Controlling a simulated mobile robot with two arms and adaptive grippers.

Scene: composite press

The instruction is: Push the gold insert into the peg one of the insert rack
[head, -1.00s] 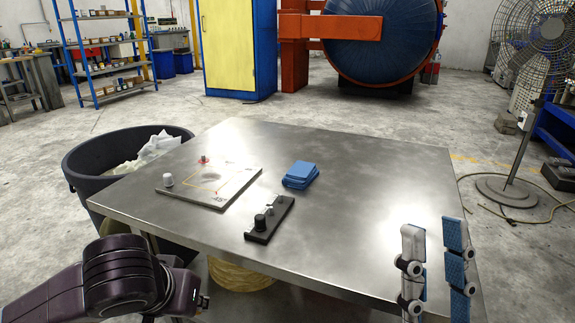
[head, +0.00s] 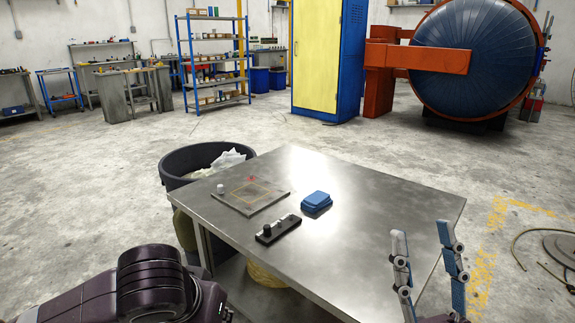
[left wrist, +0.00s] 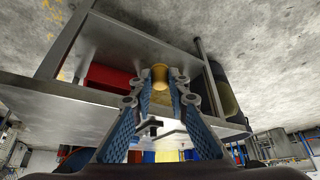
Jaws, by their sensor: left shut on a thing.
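The insert rack (head: 278,229) is a black bar on the near left part of the steel table. A dark knob-like piece stands at its left end, with small pale pegs along it. A gold insert (left wrist: 160,74) shows between the fingertips of my left gripper (left wrist: 162,80) in the left wrist view, and the gripper is shut on it. In the head view only my left arm shows at the lower left; its fingers are out of frame. My right gripper (head: 422,236) is open and empty, fingers up, over the table's near right edge.
A dark bin (head: 180,165) stands against the table's left side. The table's right half is clear.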

